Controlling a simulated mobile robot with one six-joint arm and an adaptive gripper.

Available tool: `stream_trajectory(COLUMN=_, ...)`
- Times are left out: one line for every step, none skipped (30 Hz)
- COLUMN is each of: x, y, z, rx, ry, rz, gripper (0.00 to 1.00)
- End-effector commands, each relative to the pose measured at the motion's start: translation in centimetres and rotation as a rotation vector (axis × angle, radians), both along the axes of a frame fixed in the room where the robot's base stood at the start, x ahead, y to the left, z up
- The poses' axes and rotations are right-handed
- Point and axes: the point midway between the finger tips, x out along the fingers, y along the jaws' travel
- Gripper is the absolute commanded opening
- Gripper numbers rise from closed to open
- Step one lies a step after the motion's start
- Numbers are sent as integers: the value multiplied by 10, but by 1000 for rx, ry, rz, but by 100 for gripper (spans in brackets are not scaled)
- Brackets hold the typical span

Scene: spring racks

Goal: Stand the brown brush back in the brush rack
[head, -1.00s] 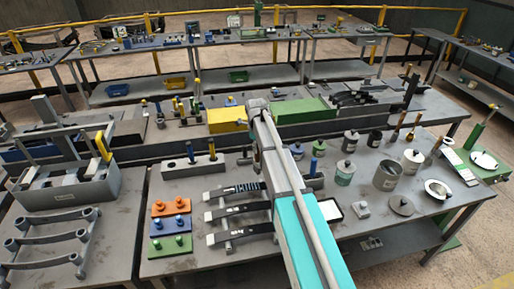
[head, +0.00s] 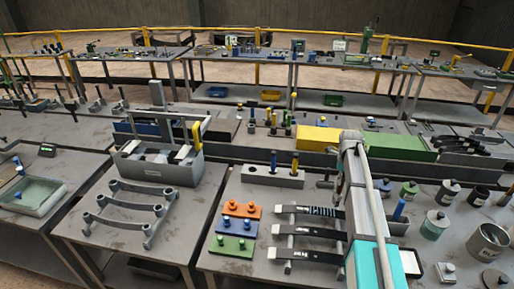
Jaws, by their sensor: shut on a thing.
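My gripper (head: 339,182) hangs below the far end of my arm, small and partly hidden by the arm. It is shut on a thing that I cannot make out. A grey block (head: 260,178) with upright handles, one blue (head: 273,160) and one yellow-brown (head: 295,163), stands to the left of my gripper. It may be the brush rack, but I cannot tell. A brown handle (head: 505,196) shows at the right edge, and I cannot tell whether it is the task's brush.
Left of my arm are a rack of dark curved strips (head: 310,233) and orange, blue and green peg plates (head: 232,245). Grey pots (head: 435,225) stand to the right. A yellow box (head: 318,139) and green box (head: 398,146) lie behind. Bare tabletop shows in front of the grey block.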

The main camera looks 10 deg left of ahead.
Motion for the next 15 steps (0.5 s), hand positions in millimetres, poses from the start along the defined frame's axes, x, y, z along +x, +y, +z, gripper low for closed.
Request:
stream_trajectory(x=0, y=0, z=-14, rx=0, ry=0, rz=0, gripper=0)
stream_trajectory(x=0, y=0, z=-17, rx=0, ry=0, rz=0, gripper=0)
stream_trajectory(x=0, y=0, z=-21, rx=0, ry=0, rz=0, gripper=0)
stream_trajectory(x=0, y=0, z=-23, rx=0, ry=0, rz=0, gripper=0)
stream_trajectory(x=0, y=0, z=-26, rx=0, ry=0, rz=0, gripper=0)
stream_trajectory(x=0, y=0, z=-28, rx=0, ry=0, rz=0, gripper=0)
stream_trajectory(x=0, y=0, z=-30, rx=0, ry=0, rz=0, gripper=0)
stream_trajectory(x=0, y=0, z=-31, rx=0, ry=0, rz=0, gripper=0)
stream_trajectory(x=0, y=0, z=-32, rx=0, ry=0, rz=0, gripper=0)
stream_trajectory(x=0, y=0, z=-32, rx=0, ry=0, rz=0, gripper=0)
stream_trajectory(x=0, y=0, z=-32, rx=0, ry=0, rz=0, gripper=0)
stream_trajectory(x=0, y=0, z=-32, rx=0, ry=0, rz=0, gripper=0)
stream_trajectory(x=0, y=0, z=-32, rx=0, ry=0, rz=0, gripper=0)
stream_trajectory(x=0, y=0, z=-31, rx=0, ry=0, rz=0, gripper=0)
stream_trajectory(x=0, y=0, z=-31, rx=0, ry=0, rz=0, gripper=0)
